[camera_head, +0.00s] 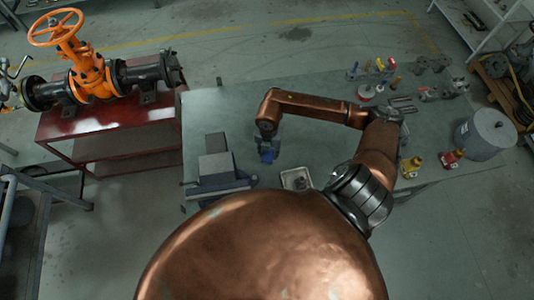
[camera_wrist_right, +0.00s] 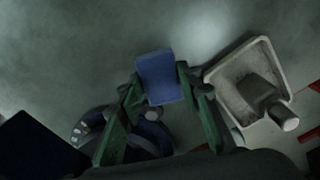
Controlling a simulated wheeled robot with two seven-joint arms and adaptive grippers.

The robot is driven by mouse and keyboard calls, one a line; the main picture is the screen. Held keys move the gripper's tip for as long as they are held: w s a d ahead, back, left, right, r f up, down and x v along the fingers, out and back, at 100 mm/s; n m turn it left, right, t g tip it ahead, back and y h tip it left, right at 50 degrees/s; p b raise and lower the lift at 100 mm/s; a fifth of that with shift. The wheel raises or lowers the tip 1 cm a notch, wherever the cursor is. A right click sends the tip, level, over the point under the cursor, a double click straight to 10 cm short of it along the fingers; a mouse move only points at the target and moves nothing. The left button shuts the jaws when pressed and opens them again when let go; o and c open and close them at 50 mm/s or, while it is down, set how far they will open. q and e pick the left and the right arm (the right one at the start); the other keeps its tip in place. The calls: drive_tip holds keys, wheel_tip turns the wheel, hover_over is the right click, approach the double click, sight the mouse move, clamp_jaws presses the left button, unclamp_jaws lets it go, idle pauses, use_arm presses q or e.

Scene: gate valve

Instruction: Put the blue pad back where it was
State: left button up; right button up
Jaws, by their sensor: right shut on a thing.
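The blue pad (camera_wrist_right: 158,78) is a small blue block between the two green fingers of my right gripper (camera_wrist_right: 157,92) in the right wrist view. The right gripper is shut on it. In the head view the blue pad (camera_head: 268,156) shows just below my right gripper (camera_head: 267,146), over the left part of the grey-green workbench (camera_head: 330,130). I cannot tell whether the pad touches the bench top or hangs just above it. My left gripper is not in view.
A pale tray (camera_head: 297,178) holding a grey piece lies right of the pad; it also shows in the wrist view (camera_wrist_right: 222,88). A grey vise-like block (camera_head: 216,167) stands left. The orange valve (camera_head: 88,70) sits on a red stand. A grey canister (camera_head: 485,135) is far right.

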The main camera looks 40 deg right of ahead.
sight(267, 154)
drive_tip(key=shift+w+d+f, duration=0.2)
drive_tip(key=shift+w+f, duration=0.3)
drive_tip(key=shift+f, duration=0.15)
drive_tip(key=shift+w+d+f, duration=0.2)
drive_tip(key=shift+w+f, duration=0.25)
drive_tip(key=shift+f, duration=0.15)
drive_tip(key=shift+f+p, duration=0.4)
drive_tip(key=shift+f, duration=1.15)
drive_tip(key=shift+f, duration=0.15)
drive_tip(key=o, duration=1.1)
wheel_tip(267, 154, up, 12)
drive_tip(key=shift+r+b, duration=0.2)
drive_tip(key=shift+b, duration=0.35)
